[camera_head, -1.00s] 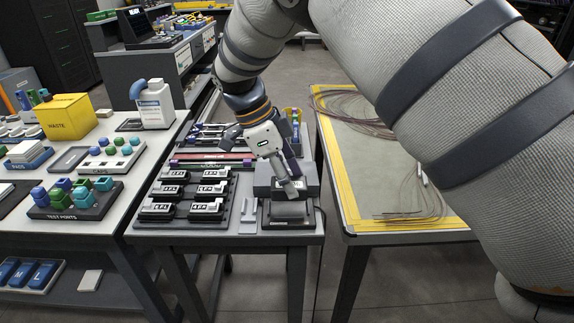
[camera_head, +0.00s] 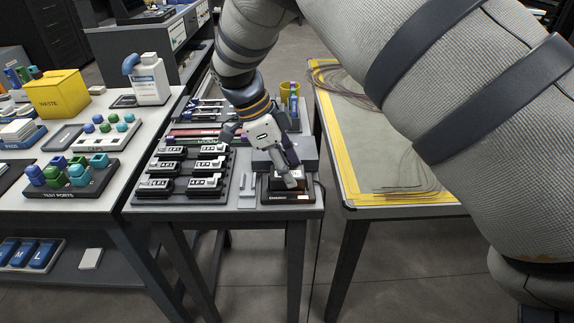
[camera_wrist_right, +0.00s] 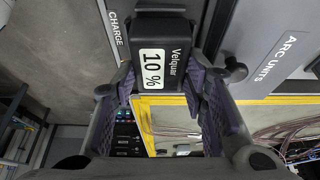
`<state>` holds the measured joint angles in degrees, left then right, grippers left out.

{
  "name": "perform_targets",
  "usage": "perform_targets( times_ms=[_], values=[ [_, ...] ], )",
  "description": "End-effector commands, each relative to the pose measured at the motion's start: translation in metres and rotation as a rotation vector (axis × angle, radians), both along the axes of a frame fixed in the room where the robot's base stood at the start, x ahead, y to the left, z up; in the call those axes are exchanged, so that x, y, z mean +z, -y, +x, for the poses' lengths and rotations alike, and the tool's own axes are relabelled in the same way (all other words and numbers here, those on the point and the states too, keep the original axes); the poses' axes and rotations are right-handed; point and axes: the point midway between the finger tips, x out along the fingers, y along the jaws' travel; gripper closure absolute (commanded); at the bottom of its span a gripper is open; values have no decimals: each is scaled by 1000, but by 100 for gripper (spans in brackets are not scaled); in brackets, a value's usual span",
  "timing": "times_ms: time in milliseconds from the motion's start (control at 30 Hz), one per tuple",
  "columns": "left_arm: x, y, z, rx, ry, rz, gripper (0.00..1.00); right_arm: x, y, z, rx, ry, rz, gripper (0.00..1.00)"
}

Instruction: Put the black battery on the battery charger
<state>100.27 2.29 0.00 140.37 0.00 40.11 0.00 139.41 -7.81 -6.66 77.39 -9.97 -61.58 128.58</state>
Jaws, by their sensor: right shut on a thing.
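My right gripper (camera_head: 291,180) is shut on a black battery (camera_wrist_right: 160,52). In the right wrist view the battery's label reads "Velquar 10 %", and a purple-padded finger of the gripper (camera_wrist_right: 160,92) grips it on each side. In the head view the gripper points down over the black battery charger (camera_head: 288,197) at the front right of the table. The battery is mostly hidden there by the gripper. It is at or just above the charger; I cannot tell whether it touches. A "CHARGE" label (camera_wrist_right: 115,30) shows beside the battery. My left gripper is not in view.
A black rack (camera_head: 180,187) with several labelled battery units stands left of the charger. A small light-grey holder (camera_head: 247,190) stands between them. A grey box (camera_head: 300,150) is right behind the charger. A yellow-edged table (camera_head: 400,200) with fibre coils is to the right.

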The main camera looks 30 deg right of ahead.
Motion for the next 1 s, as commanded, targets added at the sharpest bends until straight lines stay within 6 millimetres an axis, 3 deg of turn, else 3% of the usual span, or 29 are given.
perform_targets(
  times_ms=[733,767,800,867,1000],
  values=[
    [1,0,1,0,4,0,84,-3,0,0,1,2,-1,100],
    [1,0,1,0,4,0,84,-3,0,0,1,2,-1,58],
    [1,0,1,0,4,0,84,-3,0,0,1,2,-1,49],
    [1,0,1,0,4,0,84,-3,0,0,1,2,-1,37],
    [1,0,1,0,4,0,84,-3,0,0,1,2,-1,37]
  ],
)
